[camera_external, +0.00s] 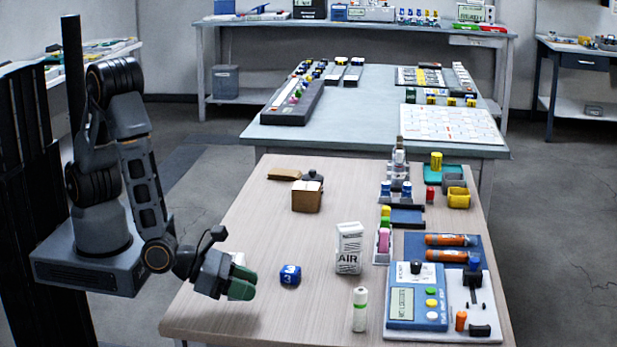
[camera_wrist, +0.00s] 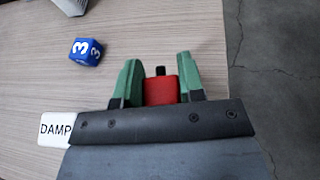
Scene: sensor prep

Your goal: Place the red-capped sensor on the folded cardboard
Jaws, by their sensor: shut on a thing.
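My gripper (camera_wrist: 158,82) is shut on a red piece, the red-capped sensor (camera_wrist: 162,92), which sits between the green fingers with a small black part beyond it. In the external view my gripper (camera_external: 241,284) hangs over the near left edge area of the wooden table, and the sensor is hidden by the fingers. The folded cardboard (camera_external: 284,174) looks like a flat brown piece at the far left of this table, well beyond my gripper. It is not in the wrist view.
A blue numbered cube (camera_external: 290,275) lies right of my gripper; it also shows in the wrist view (camera_wrist: 86,51). A brown box (camera_external: 307,197) stands just in front of the cardboard. A white AIR carton (camera_external: 348,248) stands mid-table. A white DAMP block (camera_wrist: 55,129) lies near my gripper.

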